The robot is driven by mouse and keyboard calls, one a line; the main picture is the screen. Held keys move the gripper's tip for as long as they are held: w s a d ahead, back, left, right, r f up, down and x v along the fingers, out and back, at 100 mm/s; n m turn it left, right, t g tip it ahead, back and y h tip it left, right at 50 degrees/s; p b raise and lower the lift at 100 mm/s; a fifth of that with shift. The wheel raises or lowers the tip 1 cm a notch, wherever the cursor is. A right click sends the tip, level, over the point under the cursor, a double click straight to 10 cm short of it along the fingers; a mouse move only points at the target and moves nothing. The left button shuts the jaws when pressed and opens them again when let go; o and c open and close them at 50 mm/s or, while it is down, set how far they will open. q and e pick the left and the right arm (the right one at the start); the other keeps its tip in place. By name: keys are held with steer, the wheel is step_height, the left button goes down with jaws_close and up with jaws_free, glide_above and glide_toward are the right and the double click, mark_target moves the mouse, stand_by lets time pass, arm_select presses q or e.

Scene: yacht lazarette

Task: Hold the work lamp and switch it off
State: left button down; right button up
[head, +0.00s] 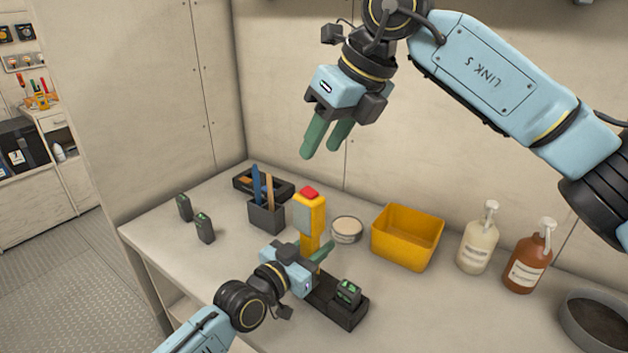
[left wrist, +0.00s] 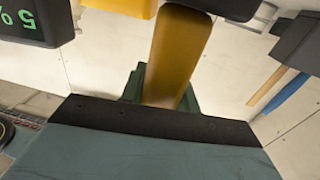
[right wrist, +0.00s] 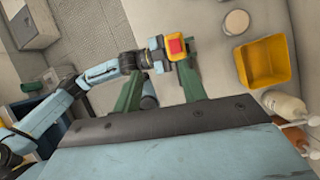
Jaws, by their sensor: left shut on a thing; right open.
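The work lamp (head: 309,218) is a yellow upright body with a pale panel and a red button (head: 310,193) on top. My left gripper (head: 321,251) is shut around its lower part, and the yellow shaft (left wrist: 178,60) shows between the fingers in the left wrist view. The lamp's lower end is hidden, so I cannot tell whether it touches the bench. My right gripper (head: 324,145) is open and empty, high above the lamp with its fingers pointing down.
A charger (head: 337,307) with a battery (head: 348,292) sits close by my left gripper. Around the lamp stand a pen holder (head: 266,215), a round tin (head: 346,230) and a yellow bin (head: 407,238). Two bottles (head: 477,240) stand right. Two dark batteries (head: 204,227) stand left.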

mark_target(310, 191)
steer(key=shift+n+t+h, duration=0.3)
steer(key=shift+n+h, duration=0.1)
steer(key=shift+h, duration=0.1)
steer(key=x, duration=0.6)
steer(key=w+d+x, duration=0.1)
steer(key=x, duration=0.3)
steer(key=shift+d+f, duration=0.1)
steer(key=shift+d, duration=0.05)
